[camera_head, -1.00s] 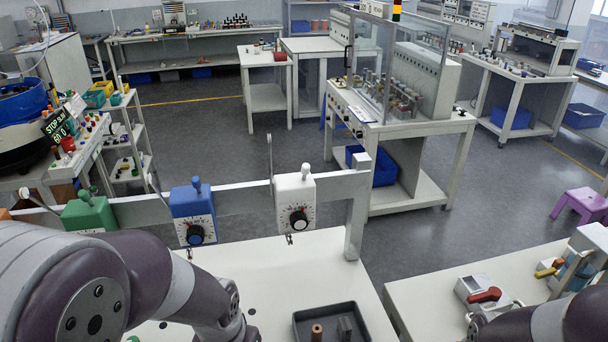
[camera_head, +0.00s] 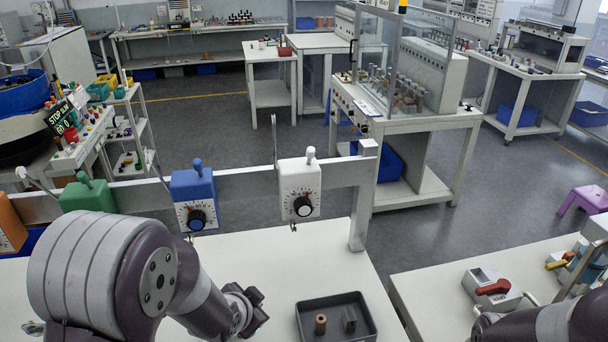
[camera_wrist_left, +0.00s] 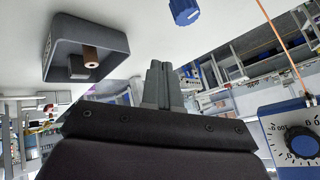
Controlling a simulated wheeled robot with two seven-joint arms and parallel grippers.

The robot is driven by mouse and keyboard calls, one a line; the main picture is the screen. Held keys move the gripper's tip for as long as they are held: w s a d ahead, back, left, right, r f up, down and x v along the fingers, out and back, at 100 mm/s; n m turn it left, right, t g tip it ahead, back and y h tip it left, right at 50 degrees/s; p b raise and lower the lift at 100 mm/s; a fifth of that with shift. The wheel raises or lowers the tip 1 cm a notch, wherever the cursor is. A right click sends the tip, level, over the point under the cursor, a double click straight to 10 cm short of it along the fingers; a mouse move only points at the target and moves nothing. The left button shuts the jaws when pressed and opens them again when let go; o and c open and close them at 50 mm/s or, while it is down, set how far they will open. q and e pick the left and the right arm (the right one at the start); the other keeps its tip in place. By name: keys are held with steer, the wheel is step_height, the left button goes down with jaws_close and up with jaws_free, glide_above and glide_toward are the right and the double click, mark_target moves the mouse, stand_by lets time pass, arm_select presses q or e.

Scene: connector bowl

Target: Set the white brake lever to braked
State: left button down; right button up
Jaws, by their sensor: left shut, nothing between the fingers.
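The white brake unit (camera_head: 300,188) sits on the grey rail in the head view, with a dial on its front and a white knob on top. A thin upright lever (camera_head: 275,138) stands at its left side; its setting cannot be read. My left gripper (camera_head: 250,308) is below and left of the white unit, near the table and left of the dark tray, apart from the lever. In the left wrist view its fingers (camera_wrist_left: 161,85) are together and empty. The white unit is not clearly seen there. My right gripper is out of view; only part of my right arm shows.
Blue (camera_head: 194,195) and green (camera_head: 87,195) units stand left on the same rail. A dark tray (camera_head: 366,329) holding a copper-coloured cylinder and a grey block lies on the white table (camera_head: 335,262). A red-handled device (camera_head: 492,288) is on the right table. The tabletop below the white unit is clear.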

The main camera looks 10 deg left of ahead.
mark_target(309, 155)
arm_select(q)
steer(key=w+d+r+m+t+h, duration=0.2)
steer(key=w+r+m+t, duration=0.3)
steer(key=w+m+t, duration=0.15)
step_height(309, 155, up, 13)
steer(key=d+m+t+h, duration=0.1)
steer(key=m+t+h, duration=0.2)
steer(key=m+t, duration=0.4)
steer(key=m, duration=0.3)
steer(key=shift+s+d, duration=0.15)
steer(key=shift+d, duration=0.25)
steer(key=p+x, duration=0.6)
steer(key=x, duration=0.7)
steer(key=shift+w+d, duration=0.15)
steer(key=shift+w, duration=0.35)
